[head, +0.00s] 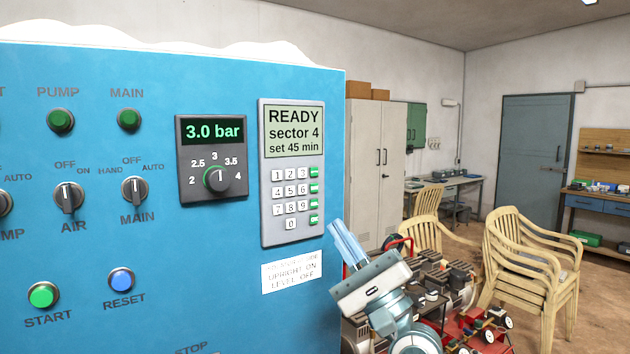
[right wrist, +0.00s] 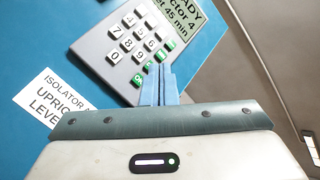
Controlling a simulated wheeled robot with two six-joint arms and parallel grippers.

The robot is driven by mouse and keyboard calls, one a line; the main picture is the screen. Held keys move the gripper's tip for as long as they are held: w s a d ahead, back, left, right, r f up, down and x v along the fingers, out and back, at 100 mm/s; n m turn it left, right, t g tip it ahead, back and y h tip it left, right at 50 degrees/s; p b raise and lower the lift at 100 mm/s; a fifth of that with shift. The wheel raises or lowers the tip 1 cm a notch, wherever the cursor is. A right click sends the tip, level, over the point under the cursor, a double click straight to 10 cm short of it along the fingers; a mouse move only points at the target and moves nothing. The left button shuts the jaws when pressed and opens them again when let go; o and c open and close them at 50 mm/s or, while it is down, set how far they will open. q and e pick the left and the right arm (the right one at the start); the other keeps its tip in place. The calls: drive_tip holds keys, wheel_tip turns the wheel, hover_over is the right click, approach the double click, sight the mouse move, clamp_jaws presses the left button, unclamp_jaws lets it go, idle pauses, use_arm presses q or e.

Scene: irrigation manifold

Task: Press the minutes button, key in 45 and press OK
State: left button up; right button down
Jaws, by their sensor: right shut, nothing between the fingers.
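The keypad unit (head: 265,190) is a grey panel on the blue cabinet, also in the right wrist view (right wrist: 92,50). Its display (head: 294,130) reads "READY, sector 4, set 45 min". Below it are white digit keys (head: 291,190) and a column of green keys at right. The lowest green key (head: 314,219) appears to read OK; the other green labels are too small to read. My right gripper (head: 338,230) is shut and empty, below and right of the keypad. In the right wrist view its fingertips (right wrist: 161,72) overlap the green column; contact cannot be told. My left gripper is out of view.
A pressure dial unit (head: 183,160) showing 3.0 bar is left of the keypad. Lamps, switches and START (head: 43,296) and RESET (head: 121,280) buttons are further left. Stacked chairs (head: 530,250) and red machinery (head: 480,325) stand right.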

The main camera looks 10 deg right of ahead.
drive_tip(key=shift+s+d+p, duration=0.3)
drive_tip(key=shift+s, duration=0.6)
